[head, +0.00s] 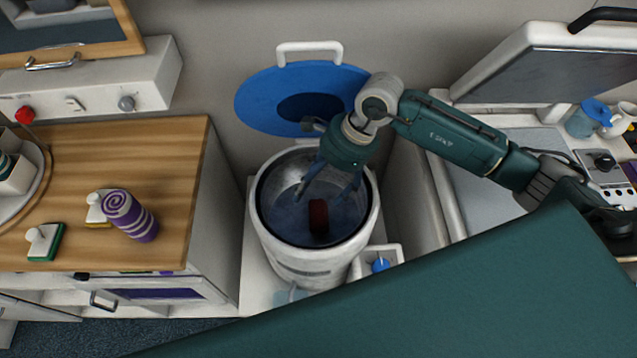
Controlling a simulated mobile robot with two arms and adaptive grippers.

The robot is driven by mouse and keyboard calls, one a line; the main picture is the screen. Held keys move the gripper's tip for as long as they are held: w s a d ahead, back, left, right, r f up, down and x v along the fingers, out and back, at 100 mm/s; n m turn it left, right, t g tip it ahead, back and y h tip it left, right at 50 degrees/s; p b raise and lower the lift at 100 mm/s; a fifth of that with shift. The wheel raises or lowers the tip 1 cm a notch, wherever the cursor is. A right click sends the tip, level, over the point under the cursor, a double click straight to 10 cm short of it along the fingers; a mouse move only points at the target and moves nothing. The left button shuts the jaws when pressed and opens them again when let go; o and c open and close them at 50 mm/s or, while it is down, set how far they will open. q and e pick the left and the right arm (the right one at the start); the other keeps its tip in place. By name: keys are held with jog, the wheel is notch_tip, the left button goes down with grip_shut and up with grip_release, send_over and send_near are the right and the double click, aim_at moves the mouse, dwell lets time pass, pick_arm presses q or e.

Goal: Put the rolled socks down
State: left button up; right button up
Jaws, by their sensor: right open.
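A purple and white striped roll with a spiral end (130,216), which looks like rolled socks, lies on the wooden counter at the left. My right gripper (327,190) reaches down into the mouth of a round white tub (312,268), with its fingers spread. A small dark red roll or cylinder (318,216) is inside the tub, just below the fingers. I cannot tell exactly what it is or whether a fingertip touches it; no grip on it shows. My left gripper is not in view.
The tub's blue lid (262,98) stands open behind it. The wooden counter (95,160) holds two small handled blocks, one green-edged (43,243), and a round tray at its left edge. A raised lid (545,65) and a mug stand at the right.

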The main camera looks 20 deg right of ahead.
jog(key=shift+r, duration=0.1)
notch_tip(320, 180, up, 7)
jog(key=p, duration=0.3)
jog(key=shift+s+a+f, duration=0.1)
jog(key=shift+f, duration=0.1)
dwell(0.4)
